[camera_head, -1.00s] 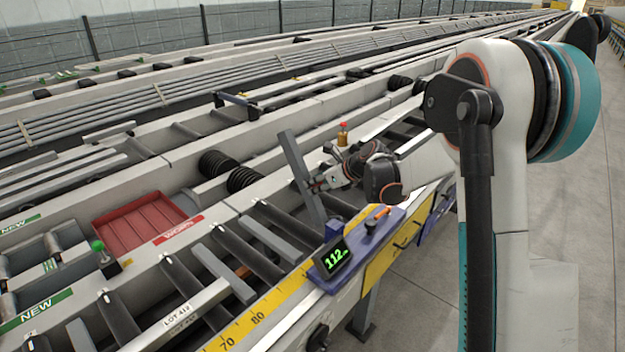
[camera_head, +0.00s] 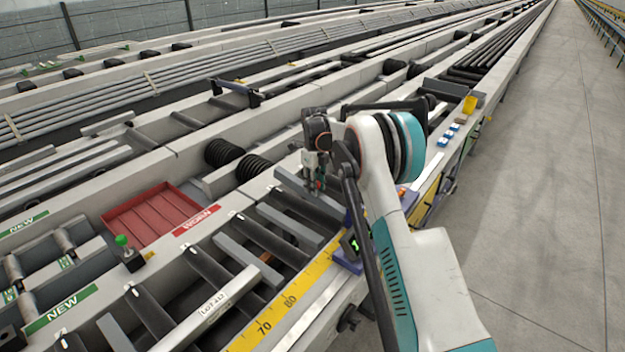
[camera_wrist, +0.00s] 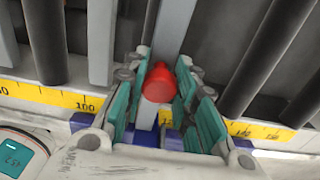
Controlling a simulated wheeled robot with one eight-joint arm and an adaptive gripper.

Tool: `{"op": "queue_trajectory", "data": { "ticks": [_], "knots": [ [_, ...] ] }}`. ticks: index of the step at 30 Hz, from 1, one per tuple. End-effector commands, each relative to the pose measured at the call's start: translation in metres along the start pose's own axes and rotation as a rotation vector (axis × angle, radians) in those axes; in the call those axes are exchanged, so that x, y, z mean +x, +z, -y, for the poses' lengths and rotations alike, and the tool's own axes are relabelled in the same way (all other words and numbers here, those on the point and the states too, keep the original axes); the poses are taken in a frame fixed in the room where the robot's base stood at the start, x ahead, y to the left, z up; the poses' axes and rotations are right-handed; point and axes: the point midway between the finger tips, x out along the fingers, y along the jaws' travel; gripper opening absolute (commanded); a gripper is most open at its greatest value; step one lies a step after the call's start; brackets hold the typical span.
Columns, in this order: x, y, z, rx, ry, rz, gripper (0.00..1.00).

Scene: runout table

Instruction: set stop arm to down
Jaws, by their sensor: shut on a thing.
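The stop arm (camera_head: 294,184) is a grey flat bar. In the head view it lies low and close to level over the table's cross bars, partly hidden behind my gripper. My gripper (camera_head: 318,186) is above it, pointing down. In the wrist view my gripper (camera_wrist: 167,84) is shut on a red knob (camera_wrist: 158,84), with teal finger pads on both sides of it. The grey bar of the stop arm (camera_wrist: 174,28) runs beneath the knob. Whether the bar rests on anything beneath cannot be told.
A yellow scale (camera_head: 290,301) runs along the table's front edge. A display (camera_head: 349,243) stands on it, partly hidden by my arm. A red tray (camera_head: 152,216) and a green-topped knob (camera_head: 122,241) are at left. Grey bars (camera_head: 247,262) lie nearby. The floor at right is clear.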

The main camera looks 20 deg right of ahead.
Motion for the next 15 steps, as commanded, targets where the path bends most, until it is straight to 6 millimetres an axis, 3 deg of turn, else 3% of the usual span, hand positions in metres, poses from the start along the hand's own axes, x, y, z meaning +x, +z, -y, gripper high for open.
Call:
{"op": "queue_trajectory", "data": {
  "ticks": [6, 15],
  "knots": [
    [0.017, 0.003, 0.001, -0.002, -0.001, -0.100, 0.00],
    [0.027, 0.002, 0.001, -0.002, 0.000, -0.166, 0.00]
  ]
}}
